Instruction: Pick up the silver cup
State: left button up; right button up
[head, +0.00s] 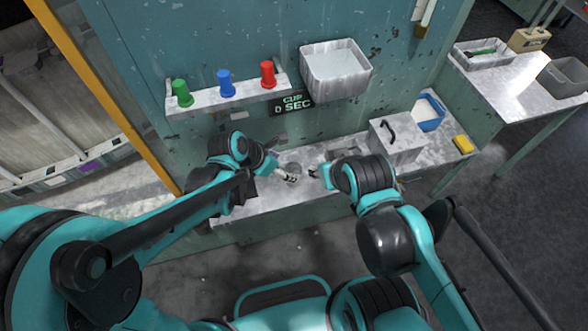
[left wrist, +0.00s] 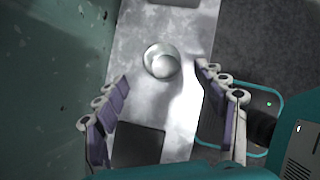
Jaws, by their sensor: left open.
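The silver cup (left wrist: 161,61) stands on the metal bench, seen from above as a round rim in the left wrist view. In the head view the cup (head: 294,168) is small beside my left gripper (head: 288,177). In the left wrist view my left gripper (left wrist: 162,74) is open and empty, its two fingers spread wide with the cup ahead between their tips, not visibly touching. My right gripper (head: 314,173) is just right of the cup in the head view; its fingers are too small to read.
A shelf (head: 222,98) carries green, blue and red cups above the bench. A white bin (head: 336,70) hangs on the wall. A metal box with a handle (head: 396,140), a blue tray (head: 430,112) and a yellow block (head: 463,144) are at the bench's right. A dark square (left wrist: 137,145) lies nearer my left wrist.

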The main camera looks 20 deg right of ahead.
aim_at(294, 172)
pick_arm(q)
jog(key=b+x, duration=0.1)
jog(key=x, duration=0.3)
jog(key=b+x, duration=0.1)
jog(key=x, duration=0.2)
jog(key=shift+s+a+f+b, duration=0.15)
jog(key=shift+s+a+b, duration=0.1)
jog(key=shift+s+b, duration=0.1)
jog(key=shift+w+d+f, duration=0.2)
jog(key=shift+d+f, duration=0.05)
jog(key=shift+f, duration=0.1)
jog(key=c, duration=1.3)
